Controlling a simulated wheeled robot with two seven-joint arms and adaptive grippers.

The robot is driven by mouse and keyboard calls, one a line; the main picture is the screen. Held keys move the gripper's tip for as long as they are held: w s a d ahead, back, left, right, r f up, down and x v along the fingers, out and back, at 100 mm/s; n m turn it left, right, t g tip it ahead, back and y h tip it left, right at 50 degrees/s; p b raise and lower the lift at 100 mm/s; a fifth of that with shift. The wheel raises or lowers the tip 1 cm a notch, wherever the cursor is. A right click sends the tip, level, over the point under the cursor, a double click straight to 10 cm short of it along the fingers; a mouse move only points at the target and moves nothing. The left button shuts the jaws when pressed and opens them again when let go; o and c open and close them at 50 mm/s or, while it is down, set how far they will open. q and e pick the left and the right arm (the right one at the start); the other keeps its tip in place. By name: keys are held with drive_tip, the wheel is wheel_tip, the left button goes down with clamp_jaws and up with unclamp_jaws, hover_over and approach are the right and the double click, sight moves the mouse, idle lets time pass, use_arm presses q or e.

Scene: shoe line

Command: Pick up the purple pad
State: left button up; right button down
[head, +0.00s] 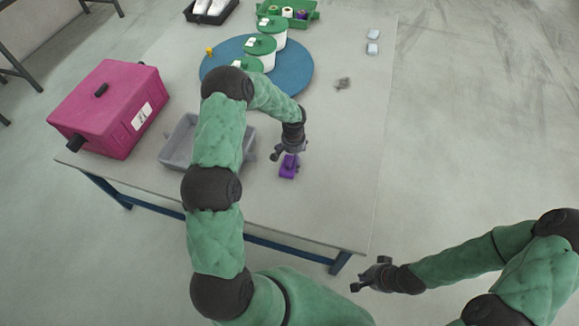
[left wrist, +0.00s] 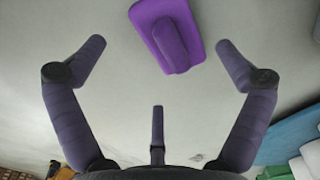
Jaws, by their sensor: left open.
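The purple pad (head: 288,167) lies on the grey table (head: 330,205), right of the grey tray. In the left wrist view the pad (left wrist: 167,33) is a flat purple plate with a raised rounded grip. It sits at the top, ahead of and between the spread fingers. My left gripper (head: 289,150) is close to the pad in the head view. In the left wrist view my left gripper (left wrist: 160,60) is open with nothing between its fingers. My right gripper (head: 366,277) is off the table's right side, away from the pad; its finger opening is too small to judge.
A grey tray (head: 177,152) and a pink box (head: 103,88) stand left of the pad. A blue round mat (head: 300,78) bears several green-lidded white containers (head: 261,45). The table right of the pad is clear.

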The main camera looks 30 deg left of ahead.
sight(292, 165)
use_arm(q)
wheel_tip(292, 165, down, 5)
drive_tip(key=shift+a+r+b, duration=0.15)
drive_tip(key=shift+r+b, duration=0.05)
drive_tip(key=shift+b, duration=0.7)
drive_tip(key=c, duration=1)
drive_tip(key=shift+r, duration=0.1)
drive_tip(key=shift+r+p, duration=0.3)
drive_tip(key=shift+r, duration=0.2)
wheel_tip(292, 165, up, 2)
drive_tip(key=shift+r+p, duration=0.2)
drive_tip(key=shift+p, duration=0.2)
drive_tip(key=s+d+r+p, duration=0.3)
drive_tip(key=s+r, duration=0.6)
drive_tip(key=s, duration=0.4)
drive_tip(key=shift+s+d+r+p, duration=0.25)
drive_tip(key=shift+d+p, duration=0.05)
drive_tip(key=shift+d, duration=0.2)
